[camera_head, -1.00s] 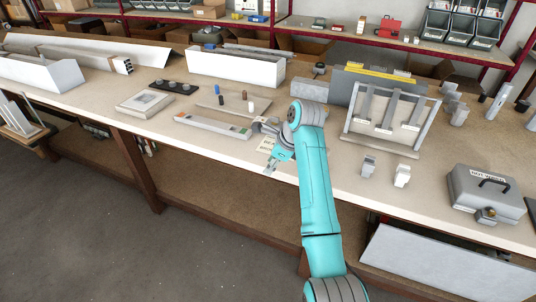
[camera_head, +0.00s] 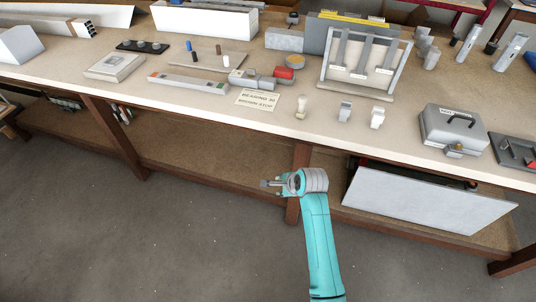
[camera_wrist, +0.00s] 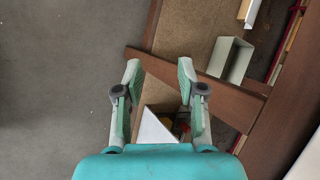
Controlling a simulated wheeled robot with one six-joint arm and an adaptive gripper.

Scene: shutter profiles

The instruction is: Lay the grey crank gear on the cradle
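A small grey piece (camera_head: 345,111), which looks like the grey crank gear, stands near the bench's front edge. A white piece (camera_head: 377,117) stands to its right and a beige one (camera_head: 301,107) to its left. A grey fixture with a red end (camera_head: 262,81) lies behind a printed card (camera_head: 257,100); it may be the cradle, but I cannot tell for sure. My gripper (camera_head: 268,184) is below and in front of the bench top, apart from these pieces. In the wrist view my gripper (camera_wrist: 160,70) is open, with nothing between its fingers.
A slotted rack (camera_head: 365,62) stands behind the small pieces. A grey metal box (camera_head: 452,130) sits to the right. A long tray with coloured marks (camera_head: 188,83) lies left of the card. A pale panel (camera_head: 428,200) leans below the bench. The floor in front is clear.

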